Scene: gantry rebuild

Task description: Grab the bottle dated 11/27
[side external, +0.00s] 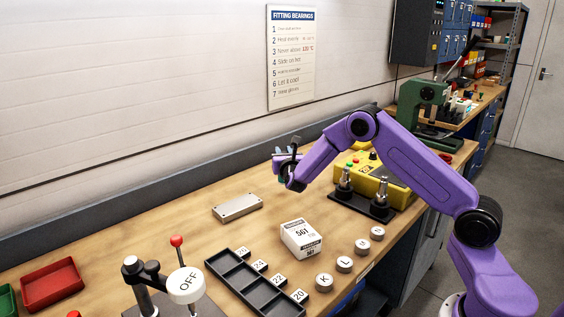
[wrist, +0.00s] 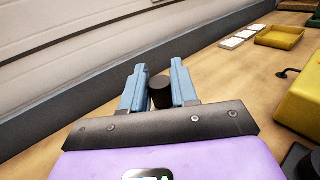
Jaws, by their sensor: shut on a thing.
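My gripper (wrist: 158,88) shows in the wrist view with its two blue-grey fingers shut on a black cylinder (wrist: 160,92). Only the dark round end of the cylinder shows between the fingers. No label or date can be read on it, so I cannot tell if it is the bottle dated 11/27. In the side view my gripper (side external: 280,157) is above the back part of the bench, left of the yellow box, and the held thing is too small to make out clearly. No other bottle with a readable date is in view.
A yellow box (side external: 355,166) with buttons stands right of my gripper, behind two black-based posts (side external: 381,195). A grey metal block (side external: 237,207), a white box (side external: 301,238) and a black compartment tray (side external: 250,286) lie nearer. A red tray (side external: 52,284) is far left. The bench's back left is clear.

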